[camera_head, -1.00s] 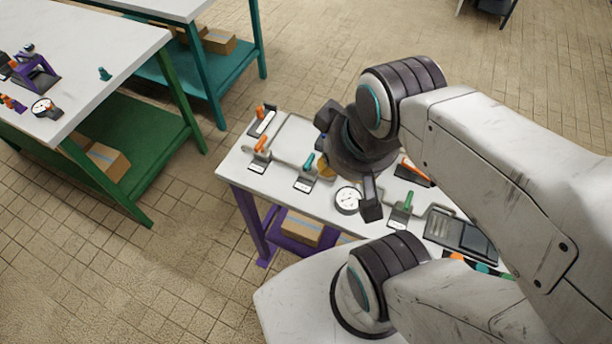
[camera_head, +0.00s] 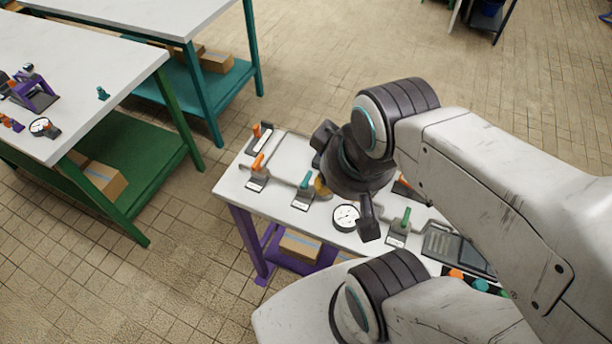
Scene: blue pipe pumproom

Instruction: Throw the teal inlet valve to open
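The teal inlet valve is a small teal lever (camera_head: 306,181) on a dark base with a white label, on the white-topped table with purple legs (camera_head: 228,184). A pipe runs from it toward a brass-coloured part that my gripper partly covers. My gripper (camera_head: 345,180) is above the table, just right of the teal lever in the picture. Its dark fingers are spread wide, with nothing visible between them. It looks apart from the lever, though its height above the table is hard to judge.
Orange levers (camera_head: 257,162) stand left of the teal one. A round white gauge (camera_head: 346,217), a green lever (camera_head: 405,218) and a dark panel (camera_head: 455,245) lie to the right. My arm hides the table's far right. A green-legged table (camera_head: 120,75) stands left, with tiled floor between.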

